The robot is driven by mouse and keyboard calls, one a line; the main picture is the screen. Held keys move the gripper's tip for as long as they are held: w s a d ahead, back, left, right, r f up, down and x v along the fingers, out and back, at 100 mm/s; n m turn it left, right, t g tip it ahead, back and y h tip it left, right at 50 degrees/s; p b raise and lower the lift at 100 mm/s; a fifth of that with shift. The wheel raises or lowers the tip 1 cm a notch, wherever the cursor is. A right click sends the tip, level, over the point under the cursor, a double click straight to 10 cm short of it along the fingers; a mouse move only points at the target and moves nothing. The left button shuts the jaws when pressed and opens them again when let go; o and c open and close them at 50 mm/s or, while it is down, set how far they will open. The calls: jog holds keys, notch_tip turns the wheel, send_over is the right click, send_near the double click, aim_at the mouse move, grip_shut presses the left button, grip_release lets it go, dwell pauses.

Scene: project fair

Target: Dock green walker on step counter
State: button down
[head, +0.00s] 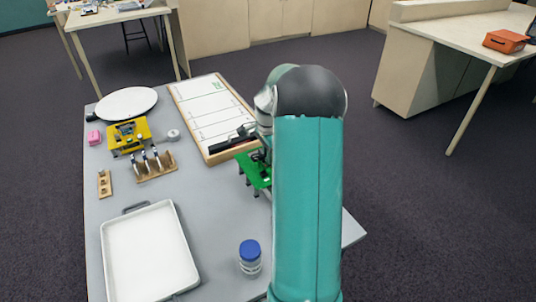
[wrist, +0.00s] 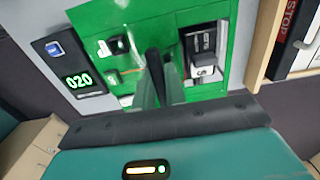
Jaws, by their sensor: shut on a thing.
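The green walker (head: 254,172) is a green board with dark legs, at the table's right side in the head view, partly hidden by my arm. In the wrist view its green top (wrist: 197,18) carries black modules. My gripper (wrist: 160,62) is shut on the walker near the middle of its top; in the head view the gripper (head: 262,157) is mostly hidden. The step counter (wrist: 73,66) is a dark box with a blue square and a lit green "020". It sits just left of the walker in the wrist view; I cannot tell whether they touch. My arm hides it in the head view.
A wood-framed white lane board (head: 205,108) lies behind the walker. A yellow walker (head: 128,140), tool rack (head: 157,170), white tray (head: 148,255) and blue-lidded jar (head: 250,262) stand to the left and front. Grey table between the tray and rack is clear.

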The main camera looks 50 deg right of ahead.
jog(key=shift+f, duration=0.3)
jog(key=shift+f, duration=0.25)
jog(key=c, duration=1.5)
grip_release()
jog(key=shift+o, duration=0.2)
notch_tip(320, 180, up, 13)
jog(key=a+r+n+t, duration=0.1)
jog(key=a+r+n, duration=0.5)
jog(key=a, duration=0.6)
jog(key=s+a+r+n+t+h, duration=0.1)
jog(key=s+a+r+n, duration=0.1)
jog(key=a, duration=0.4)
jog(key=s+a+r+n, duration=0.2)
jog(key=a+n, duration=0.1)
jog(key=a, duration=0.3)
jog(key=s+a+f+n+t+y, duration=0.1)
jog(key=s+a+n+t, duration=0.2)
jog(key=s+a+n, duration=0.7)
jog(key=s+a, duration=0.3)
jog(key=a, duration=0.1)
jog(key=shift+a+f+n+t, duration=0.3)
jog(key=shift+a+f, duration=0.05)
jog(key=shift+f, duration=0.05)
